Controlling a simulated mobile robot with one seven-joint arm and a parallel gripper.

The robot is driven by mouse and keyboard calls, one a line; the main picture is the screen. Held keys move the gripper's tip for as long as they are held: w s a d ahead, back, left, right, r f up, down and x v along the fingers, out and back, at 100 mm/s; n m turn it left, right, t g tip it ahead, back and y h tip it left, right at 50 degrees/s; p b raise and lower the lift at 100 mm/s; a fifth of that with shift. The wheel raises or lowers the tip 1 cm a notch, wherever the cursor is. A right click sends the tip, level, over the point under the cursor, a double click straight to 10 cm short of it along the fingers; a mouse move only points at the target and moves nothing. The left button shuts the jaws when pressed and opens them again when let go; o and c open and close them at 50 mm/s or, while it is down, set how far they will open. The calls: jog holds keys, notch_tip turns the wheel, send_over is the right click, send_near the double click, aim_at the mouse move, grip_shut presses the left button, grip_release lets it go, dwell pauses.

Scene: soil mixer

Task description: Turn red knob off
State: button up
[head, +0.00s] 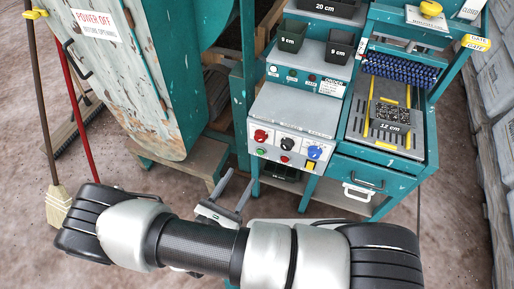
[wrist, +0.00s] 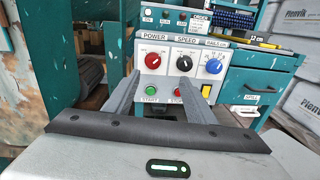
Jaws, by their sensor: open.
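The red knob (wrist: 153,61) sits under the word POWER at the left of the control panel, and it also shows in the head view (head: 261,135). A black knob (wrist: 184,64) under SPEED and a blue knob (wrist: 214,66) are to its right. A green START button (wrist: 150,104) and a red button (wrist: 179,106) sit below. My gripper (head: 236,191) is open and empty, in front of the panel and below left of the red knob in the head view. In the wrist view its fingers (wrist: 160,85) point at the panel, apart from the knob as far as I can tell.
Small dark bins (head: 291,36) sit above. A broom (head: 58,204) leans at left.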

jog(key=f+n+y, duration=0.1)
jog(key=f, duration=0.1)
jog(key=b, duration=0.2)
send_near(259, 140)
jog(key=shift+t, duration=0.4)
jog(key=x, duration=0.8)
jog(key=shift+w+d+f, duration=0.1)
jog(key=shift+f, duration=0.3)
jog(key=shift+c, duration=0.2)
jog(key=c, duration=1)
